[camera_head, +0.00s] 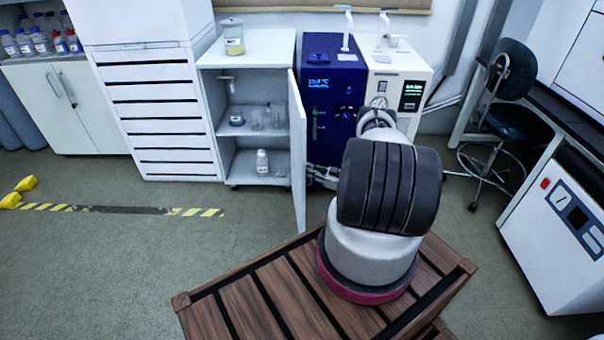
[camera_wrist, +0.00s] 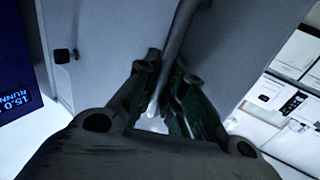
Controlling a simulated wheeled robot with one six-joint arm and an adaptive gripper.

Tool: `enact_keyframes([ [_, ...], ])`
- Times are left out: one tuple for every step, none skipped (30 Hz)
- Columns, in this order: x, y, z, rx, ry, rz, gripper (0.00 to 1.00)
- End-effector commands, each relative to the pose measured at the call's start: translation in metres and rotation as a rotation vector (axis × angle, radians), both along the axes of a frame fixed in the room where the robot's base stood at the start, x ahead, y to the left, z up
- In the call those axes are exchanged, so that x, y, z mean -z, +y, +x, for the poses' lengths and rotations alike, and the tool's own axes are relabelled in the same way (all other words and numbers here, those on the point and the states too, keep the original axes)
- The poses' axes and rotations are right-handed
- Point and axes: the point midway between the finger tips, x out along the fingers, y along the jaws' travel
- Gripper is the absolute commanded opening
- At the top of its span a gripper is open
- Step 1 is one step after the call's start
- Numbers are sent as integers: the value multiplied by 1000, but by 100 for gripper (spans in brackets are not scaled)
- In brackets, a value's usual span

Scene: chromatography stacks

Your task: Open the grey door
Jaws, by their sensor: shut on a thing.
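The light grey door (camera_head: 299,155) of the low cabinet (camera_head: 262,47) stands swung open toward me, seen nearly edge-on in the head view. Its face fills much of the wrist view (camera_wrist: 110,45). A long bar handle (camera_wrist: 176,48) runs down that face. My gripper (camera_wrist: 165,105) is shut on the handle, with a finger on each side of it. In the head view my gripper (camera_head: 321,177) is at the right side of the door, partly hidden by my arm.
The cabinet's shelves hold a white bottle (camera_head: 262,162) and small glassware. A jar (camera_head: 233,37) stands on top. A blue instrument (camera_head: 330,75) and a cream instrument (camera_head: 411,75) are close to the right. The floor left of the door is clear, with striped tape (camera_head: 120,210).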

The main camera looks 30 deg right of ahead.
Motion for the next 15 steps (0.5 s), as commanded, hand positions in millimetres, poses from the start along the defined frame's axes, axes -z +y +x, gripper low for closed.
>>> enact_keyframes([
  [2, -1, -3, -2, 6, 7, 0],
  [2, -3, -4, -2, 5, 6, 0],
  [2, -5, -4, -2, 5, 6, 0],
  [2, -6, -4, -2, 5, 6, 0],
  [2, -7, -5, -2, 5, 6, 0],
  [2, -7, -5, -2, 5, 6, 0],
  [2, -8, -5, -2, 6, 7, 0],
  [3, -8, -5, -3, 6, 7, 0],
  [3, -8, -5, -3, 6, 7, 0],
  [3, -8, -5, -3, 6, 7, 0],
  [3, -8, -5, -3, 6, 8, 0],
  [3, -8, -5, -3, 7, 7, 0],
  [3, -8, -5, -2, 7, 7, 0],
  [3, -8, -5, -2, 7, 7, 0],
  [3, -8, -5, -2, 7, 7, 0],
])
